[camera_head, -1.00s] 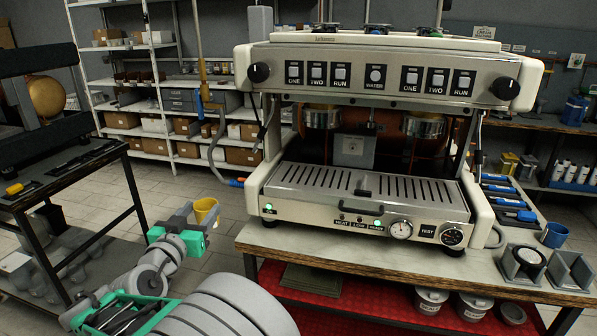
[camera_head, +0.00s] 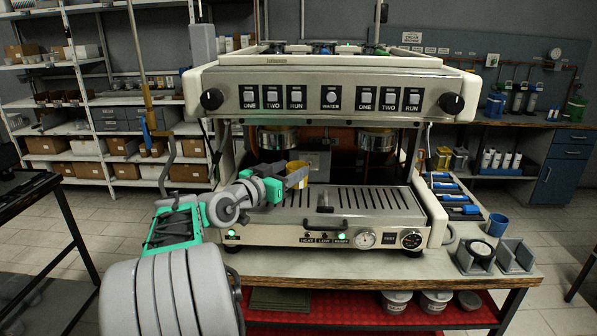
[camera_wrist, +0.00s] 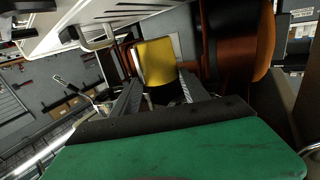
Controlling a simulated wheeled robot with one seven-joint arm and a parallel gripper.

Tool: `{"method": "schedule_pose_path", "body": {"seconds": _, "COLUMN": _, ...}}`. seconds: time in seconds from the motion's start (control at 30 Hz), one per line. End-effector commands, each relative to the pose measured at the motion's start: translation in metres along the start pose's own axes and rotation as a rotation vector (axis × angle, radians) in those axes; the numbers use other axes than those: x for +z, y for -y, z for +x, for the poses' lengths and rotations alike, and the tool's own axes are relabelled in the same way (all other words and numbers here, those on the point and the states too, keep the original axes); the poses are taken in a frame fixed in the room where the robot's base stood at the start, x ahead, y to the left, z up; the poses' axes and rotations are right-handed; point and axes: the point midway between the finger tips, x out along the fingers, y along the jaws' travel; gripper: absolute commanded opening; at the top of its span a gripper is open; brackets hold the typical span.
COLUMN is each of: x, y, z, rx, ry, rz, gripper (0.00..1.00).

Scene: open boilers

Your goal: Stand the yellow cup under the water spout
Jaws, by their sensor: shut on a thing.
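The yellow cup (camera_head: 296,168) is held over the left-middle part of the drip tray (camera_head: 375,199), inside the coffee machine (camera_head: 330,110). It looks roughly upright, near and below the left brew head (camera_head: 277,138). My gripper (camera_head: 296,177) reaches in from the left and is shut on the cup, its fingers hiding part of it. The cup also shows between the fingers in the wrist view (camera_wrist: 157,60). I cannot tell whether its base touches the tray. The WATER button (camera_head: 332,97) is mid-panel. I cannot make out the water spout clearly.
The right brew head (camera_head: 376,140) hangs over the tray's right side. A blue cup (camera_head: 497,224) and grey holders (camera_head: 515,255) are on the bench at right. A dark table (camera_head: 35,205) is at left.

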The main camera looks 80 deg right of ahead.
Motion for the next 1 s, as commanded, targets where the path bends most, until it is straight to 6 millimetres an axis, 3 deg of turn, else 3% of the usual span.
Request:
{"method": "schedule_pose_path", "body": {"seconds": 0.1, "x": -0.003, "y": -0.001, "z": 0.025, "rx": 0.002, "ry": 0.001, "rz": -0.001, "gripper": 0.06}}
{"method": "schedule_pose_path", "body": {"seconds": 0.27, "x": -0.003, "y": -0.001, "z": 0.042, "rx": 0.001, "ry": 0.000, "rz": -0.001, "gripper": 0.06}}
{"method": "schedule_pose_path", "body": {"seconds": 0.47, "x": 0.031, "y": 0.001, "z": 0.043, "rx": -0.002, "ry": 0.002, "rz": -0.003, "gripper": 0.06}}
{"method": "schedule_pose_path", "body": {"seconds": 0.87, "x": 0.039, "y": 0.001, "z": 0.043, "rx": -0.002, "ry": 0.000, "rz": 0.001, "gripper": 0.06}}
{"method": "schedule_pose_path", "body": {"seconds": 0.9, "x": 0.037, "y": 0.001, "z": 0.042, "rx": -0.002, "ry": 0.000, "rz": 0.000, "gripper": 0.56}}
{"method": "schedule_pose_path", "body": {"seconds": 1.0, "x": 0.037, "y": 0.001, "z": 0.042, "rx": -0.002, "ry": 0.000, "rz": 0.000, "gripper": 0.64}}
